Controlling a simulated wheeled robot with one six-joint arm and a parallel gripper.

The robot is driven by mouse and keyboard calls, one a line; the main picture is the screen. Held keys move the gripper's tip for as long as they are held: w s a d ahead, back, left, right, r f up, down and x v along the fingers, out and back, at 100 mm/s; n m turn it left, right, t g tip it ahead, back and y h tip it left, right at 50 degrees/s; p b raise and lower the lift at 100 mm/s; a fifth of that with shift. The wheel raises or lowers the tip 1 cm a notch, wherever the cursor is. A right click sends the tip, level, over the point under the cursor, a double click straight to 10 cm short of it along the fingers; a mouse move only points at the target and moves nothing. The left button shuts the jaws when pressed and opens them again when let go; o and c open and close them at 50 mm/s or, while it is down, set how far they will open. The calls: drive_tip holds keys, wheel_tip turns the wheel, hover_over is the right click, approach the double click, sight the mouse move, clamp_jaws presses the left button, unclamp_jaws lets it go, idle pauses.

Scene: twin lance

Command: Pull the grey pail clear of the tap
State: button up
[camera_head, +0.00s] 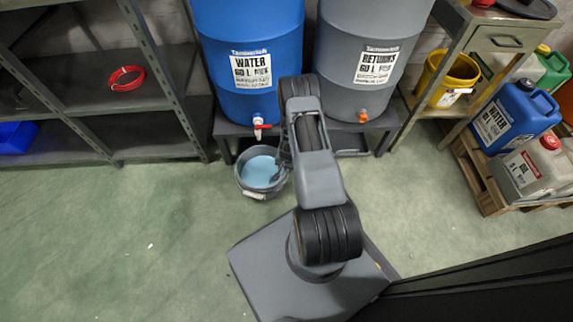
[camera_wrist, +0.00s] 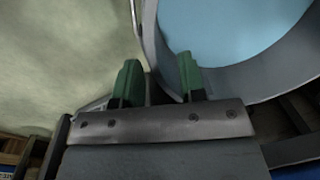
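The grey pail (camera_head: 242,182) stands on the floor below the red tap (camera_head: 261,126) of the blue water drum, with light-blue liquid (camera_head: 260,171) in it. In the wrist view the pail's curved grey wall (camera_wrist: 262,82) fills the upper right, with the liquid (camera_wrist: 225,30) inside it. My gripper (camera_wrist: 158,82) has its two green fingertips apart. The pail's rim appears between them, one fingertip on the outer side and one over the liquid side. I cannot tell whether either touches. In the head view my arm hides most of the gripper at the pail's right edge.
The blue drum (camera_head: 247,30) and grey drum (camera_head: 365,45) stand on a low dark stand (camera_head: 228,127) behind the pail. Metal shelving (camera_head: 165,105) is at the left. Jugs on a pallet (camera_head: 492,198) are at the right. Green floor (camera_head: 130,220) is clear at front left.

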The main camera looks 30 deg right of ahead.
drive_tip(key=shift+w+a+f+b, duration=0.15)
drive_tip(key=shift+f+b, duration=0.55)
drive_tip(key=shift+f, duration=1.4)
clamp_jaws()
